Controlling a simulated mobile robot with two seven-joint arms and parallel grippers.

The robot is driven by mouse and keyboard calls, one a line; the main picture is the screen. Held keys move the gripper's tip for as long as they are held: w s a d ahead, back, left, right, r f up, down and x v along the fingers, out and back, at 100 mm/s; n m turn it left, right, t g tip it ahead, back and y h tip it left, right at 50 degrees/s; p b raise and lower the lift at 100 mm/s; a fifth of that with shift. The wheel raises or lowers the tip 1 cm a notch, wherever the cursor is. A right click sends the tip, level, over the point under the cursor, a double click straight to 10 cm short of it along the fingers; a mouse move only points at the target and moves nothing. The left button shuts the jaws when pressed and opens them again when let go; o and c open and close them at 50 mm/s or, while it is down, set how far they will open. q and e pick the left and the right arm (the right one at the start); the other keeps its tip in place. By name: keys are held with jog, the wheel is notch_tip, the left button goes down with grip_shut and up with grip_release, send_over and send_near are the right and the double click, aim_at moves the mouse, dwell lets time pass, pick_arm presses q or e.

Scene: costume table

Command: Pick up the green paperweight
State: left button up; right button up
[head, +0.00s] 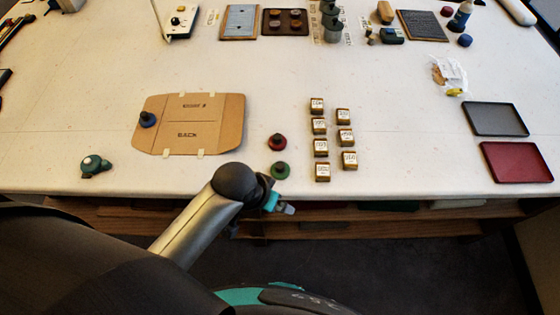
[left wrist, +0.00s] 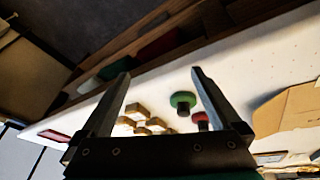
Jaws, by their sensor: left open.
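The green paperweight (head: 280,170) is a round disc with a dark knob. It stands near the table's front edge, just in front of a similar red paperweight (head: 277,141). In the left wrist view the green paperweight (left wrist: 183,101) shows between the fingers, nearer the right one, with the red one (left wrist: 201,120) partly behind that finger. My left gripper (head: 286,208) is at the front edge, nearer me than the green paperweight and apart from it. Its fingers are spread and empty in the left wrist view (left wrist: 160,73). My right gripper is not in view.
Several small labelled blocks (head: 320,142) stand right of the paperweights. A cardboard sheet (head: 220,125) with a blue-and-black piece (head: 148,119) lies to the left. A teal object (head: 93,165) is at far left. Grey (head: 495,119) and red (head: 517,162) trays lie at right.

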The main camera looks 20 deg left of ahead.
pick_arm(q)
jog(key=w+d+r+p, duration=0.2)
jog(key=w+d+r, duration=0.2)
jog(key=w+r, duration=0.25)
jog(key=w+a+r+g+y+p, duration=0.2)
jog(key=w+a+r, duration=0.1)
jog(key=a+r, duration=0.3)
jog(key=n+b, duration=0.1)
send_over(280, 165)
notch_tip(280, 165, down, 9)
jog(key=shift+s+r, duration=0.1)
jog(key=shift+f, duration=2.7)
grip_shut()
